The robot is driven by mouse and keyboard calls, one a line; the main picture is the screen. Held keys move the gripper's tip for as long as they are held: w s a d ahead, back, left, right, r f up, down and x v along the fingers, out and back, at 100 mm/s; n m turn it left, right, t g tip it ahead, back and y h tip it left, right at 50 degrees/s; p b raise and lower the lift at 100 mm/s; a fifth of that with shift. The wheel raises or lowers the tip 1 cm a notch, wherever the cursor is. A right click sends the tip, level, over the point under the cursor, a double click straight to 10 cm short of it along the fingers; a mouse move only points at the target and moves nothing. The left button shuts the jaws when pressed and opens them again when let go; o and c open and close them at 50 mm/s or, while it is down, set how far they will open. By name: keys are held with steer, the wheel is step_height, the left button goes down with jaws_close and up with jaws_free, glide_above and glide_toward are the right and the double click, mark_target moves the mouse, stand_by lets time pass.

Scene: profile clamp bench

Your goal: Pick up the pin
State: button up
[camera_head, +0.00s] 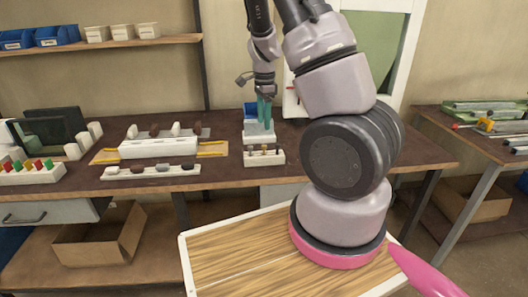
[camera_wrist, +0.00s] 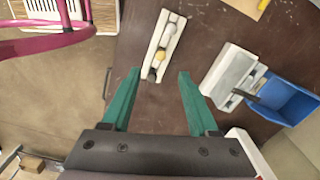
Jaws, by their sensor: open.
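A white rack (camera_head: 264,159) with several small pins standing in it lies near the front edge of the bench. It also shows in the wrist view (camera_wrist: 157,39), where one pin (camera_wrist: 160,55) has a yellowish head and others look dark or grey. I cannot tell which one is the task's pin. My gripper (camera_head: 264,112) points down above the bench, behind the rack in the head view. In the wrist view its teal fingers (camera_wrist: 158,74) are spread with nothing between them; the rack's near end lies below, between the tips.
A white-grey block (camera_head: 258,134) and a blue bin (camera_wrist: 290,100) stand close beside my gripper. To the left on the bench are a white fixture (camera_head: 158,148) and a strip of dark parts (camera_head: 150,172). Bare bench top lies around the rack.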

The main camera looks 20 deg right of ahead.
glide_above(264, 145)
step_height(264, 145, down, 5)
steer(key=shift+s+r, duration=0.1)
steer(key=shift+s, duration=0.05)
steer(key=shift+a+f, duration=0.1)
steer(key=shift+f, duration=3.1)
steer(key=shift+c, duration=0.3)
jaws_close()
